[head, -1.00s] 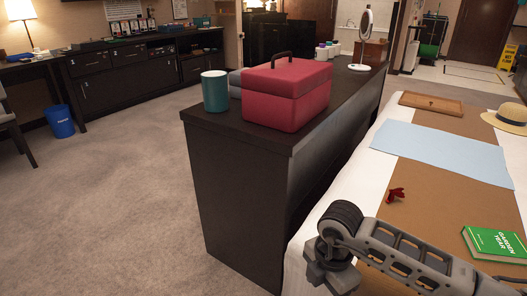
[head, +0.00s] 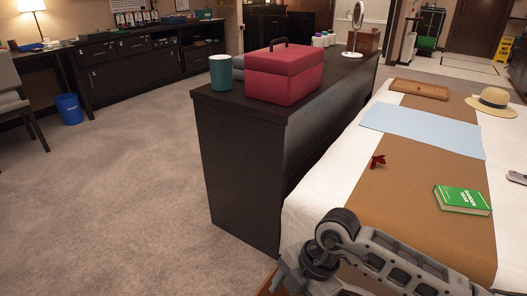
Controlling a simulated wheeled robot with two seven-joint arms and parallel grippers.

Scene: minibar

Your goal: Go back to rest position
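My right arm comes in from the bottom right of the head view, bent in front of the bed. Its gripper (head: 305,280) is at the lower edge, partly cut off, and I cannot make out its fingers. My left gripper and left arm are not in view. Nothing is visibly held.
A dark cabinet (head: 238,165) stands ahead, bearing a red box (head: 284,78) and a teal cup (head: 221,72). The bed (head: 312,200) on the right holds a green book (head: 462,200), a blue cloth (head: 425,130) and a straw hat (head: 492,102). Carpet (head: 110,200) at left is clear.

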